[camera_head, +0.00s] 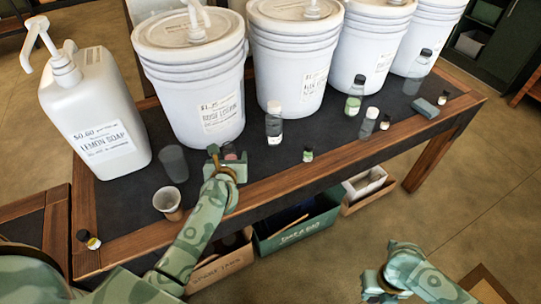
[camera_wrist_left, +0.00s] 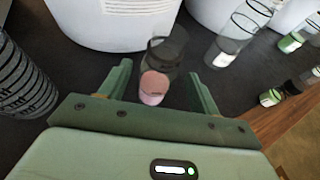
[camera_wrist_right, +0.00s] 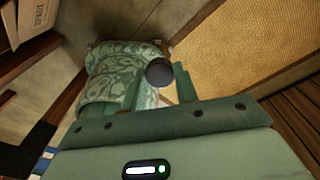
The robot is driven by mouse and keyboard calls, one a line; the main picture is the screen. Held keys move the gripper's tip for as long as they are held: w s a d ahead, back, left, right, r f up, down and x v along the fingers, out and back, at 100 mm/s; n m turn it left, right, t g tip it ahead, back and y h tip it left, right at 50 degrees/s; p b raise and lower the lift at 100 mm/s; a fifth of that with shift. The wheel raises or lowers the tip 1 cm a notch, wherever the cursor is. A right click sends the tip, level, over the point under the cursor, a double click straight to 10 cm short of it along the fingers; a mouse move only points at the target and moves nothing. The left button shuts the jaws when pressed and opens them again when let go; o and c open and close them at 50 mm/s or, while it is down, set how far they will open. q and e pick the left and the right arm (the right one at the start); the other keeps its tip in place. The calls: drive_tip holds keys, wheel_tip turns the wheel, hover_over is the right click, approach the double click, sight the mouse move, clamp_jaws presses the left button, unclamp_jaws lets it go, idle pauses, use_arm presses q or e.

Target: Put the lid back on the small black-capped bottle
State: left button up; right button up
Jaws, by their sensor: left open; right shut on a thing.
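A small pink bottle (camera_wrist_left: 153,90) stands on the dark table top, with no black cap visible on it. In the head view the bottle (camera_head: 230,154) is partly hidden by my left gripper (camera_head: 226,163). That gripper is open, with one finger on each side of the bottle. I cannot tell whether the fingers touch it. My right gripper (camera_head: 373,287) is out past the table's front edge, above the floor. In the right wrist view it is shut on a round black lid (camera_wrist_right: 160,72).
Large white buckets (camera_head: 195,95) and a lemon soap jug (camera_head: 95,125) line the back. A grey cup (camera_head: 173,163) and a paper cup (camera_head: 168,203) stand left of my left gripper. Several other bottles, including a small green one (camera_head: 307,155), stand to the right. Crates (camera_head: 300,225) sit below.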

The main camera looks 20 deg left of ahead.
sight(231, 152)
use_arm(q)
drive_tip(key=b+x, duration=0.1)
drive_tip(key=x, duration=0.2)
drive_tip(key=shift+s+a+f, duration=0.1)
drive_tip(key=shift+s+f, duration=0.05)
drive_tip(key=shift+f, duration=0.05)
use_arm(e)
drive_tip(key=shift+f, duration=0.8)
use_arm(q)
drive_tip(key=shift+w+a, duration=0.15)
drive_tip(key=shift+w, duration=0.2)
use_arm(e)
drive_tip(key=shift+f, duration=0.1)
drive_tip(key=shift+s, duration=0.1)
use_arm(q)
drive_tip(key=c, duration=1.2)
